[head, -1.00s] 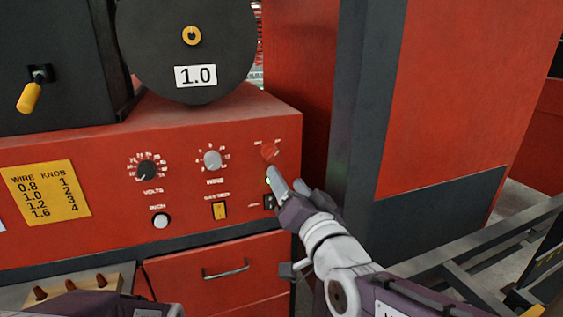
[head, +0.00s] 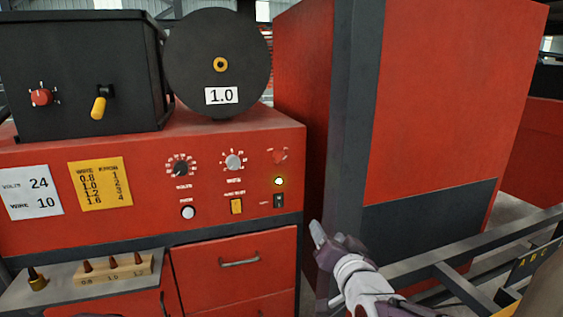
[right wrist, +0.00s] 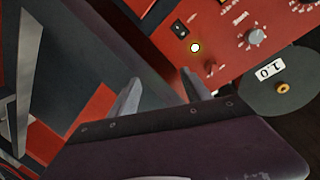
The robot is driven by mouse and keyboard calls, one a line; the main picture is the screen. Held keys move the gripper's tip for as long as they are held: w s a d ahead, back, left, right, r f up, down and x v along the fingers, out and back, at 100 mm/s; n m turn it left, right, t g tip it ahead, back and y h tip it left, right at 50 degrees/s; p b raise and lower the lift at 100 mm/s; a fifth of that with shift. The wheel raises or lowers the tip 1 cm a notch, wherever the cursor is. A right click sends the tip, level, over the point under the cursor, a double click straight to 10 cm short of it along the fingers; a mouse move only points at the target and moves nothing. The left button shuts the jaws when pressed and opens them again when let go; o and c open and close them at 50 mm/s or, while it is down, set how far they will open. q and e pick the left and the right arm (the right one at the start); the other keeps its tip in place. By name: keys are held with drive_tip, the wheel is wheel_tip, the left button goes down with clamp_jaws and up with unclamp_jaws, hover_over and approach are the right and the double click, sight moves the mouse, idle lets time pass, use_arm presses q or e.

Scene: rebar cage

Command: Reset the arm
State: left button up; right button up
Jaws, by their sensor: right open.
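My right gripper (head: 318,234) is in the head view, to the right of the red machine's control panel (head: 130,218) and apart from it. In the right wrist view its two fingers (right wrist: 158,92) stand apart with nothing between them. The lamp also glows in the right wrist view (right wrist: 195,48). My left gripper does not show; only a bit of my left arm is at the bottom edge.
A black wire reel (head: 218,88) marked 1.0 and a black box (head: 75,95) with a yellow-handled lever (head: 99,107) sit on top. A wooden tip holder (head: 120,271) is on the lower left shelf. A dark post (head: 350,120) and metal rails (head: 460,285) are at right.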

drive_tip(key=s+d+f+n+g+h, duration=0.1)
drive_tip(key=s+d+f+g, duration=0.25)
drive_tip(key=f, duration=0.65)
drive_tip(key=s+d+f+g+h, duration=0.1)
drive_tip(key=s+d+f+g, duration=0.25)
drive_tip(key=f, duration=0.55)
drive_tip(key=s+f+n+g, duration=0.1)
drive_tip(key=s+f+g, duration=0.3)
drive_tip(key=s, duration=0.3)
drive_tip(key=s+f+n+g, duration=0.2)
drive_tip(key=s+f+g, duration=0.1)
drive_tip(key=s, duration=0.5)
drive_tip(key=shift+f+n+g, duration=0.3)
drive_tip(key=shift+f+g, duration=0.1)
drive_tip(key=shift+f, duration=0.5)
